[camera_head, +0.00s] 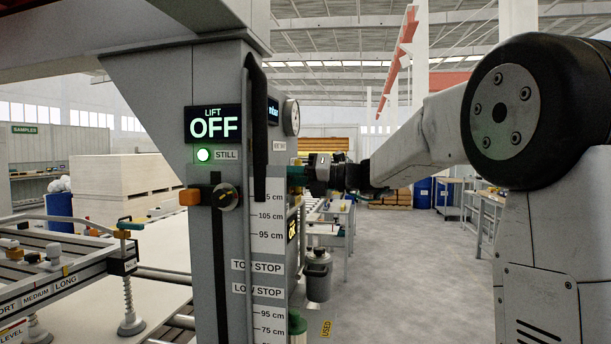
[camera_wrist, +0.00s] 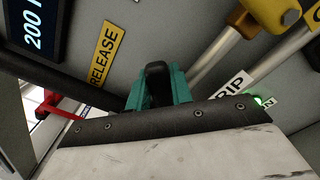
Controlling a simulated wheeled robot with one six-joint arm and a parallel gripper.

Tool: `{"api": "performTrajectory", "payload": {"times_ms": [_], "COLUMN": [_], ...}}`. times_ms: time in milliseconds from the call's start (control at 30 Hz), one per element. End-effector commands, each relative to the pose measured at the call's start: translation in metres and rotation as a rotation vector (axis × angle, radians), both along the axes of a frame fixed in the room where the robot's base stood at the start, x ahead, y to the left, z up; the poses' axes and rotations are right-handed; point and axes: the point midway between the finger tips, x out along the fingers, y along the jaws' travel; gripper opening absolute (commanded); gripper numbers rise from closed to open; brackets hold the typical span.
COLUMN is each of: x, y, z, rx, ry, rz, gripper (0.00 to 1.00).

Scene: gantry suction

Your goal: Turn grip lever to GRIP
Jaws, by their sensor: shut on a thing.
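The grip lever (camera_wrist: 157,72) shows in the wrist view as a dark rounded handle with teal parts around it, in the middle of the picture. My gripper (camera_head: 308,173) is shut on it at the right side of the grey column in the head view. The lever stands between a yellow RELEASE label (camera_wrist: 107,54) on the left and a white label (camera_wrist: 234,86), partly covered and reading "RIP", on the right. A small green light (camera_wrist: 258,100) glows beside the white label. The lever's lower part is hidden behind a pale plate with a black screwed edge.
The grey column carries a LIFT OFF display (camera_head: 213,124) and a black hose (camera_head: 257,120). A pressure gauge (camera_head: 292,117) sits above my gripper. A yellow-and-metal pipe (camera_wrist: 240,28) runs close to the lever.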

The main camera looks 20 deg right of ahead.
Motion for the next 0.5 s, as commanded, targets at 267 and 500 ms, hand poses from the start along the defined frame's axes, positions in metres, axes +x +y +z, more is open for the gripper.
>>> {"api": "performTrajectory", "payload": {"times_ms": [267, 500], "x": [0.0011, 0.0011], "y": [0.009, 0.0092], "z": [-0.0018, -0.0018], "rx": [0.01, 0.01], "ry": [0.016, 0.015], "rz": [0.01, 0.011], "gripper": [0.0, 0.27]}}
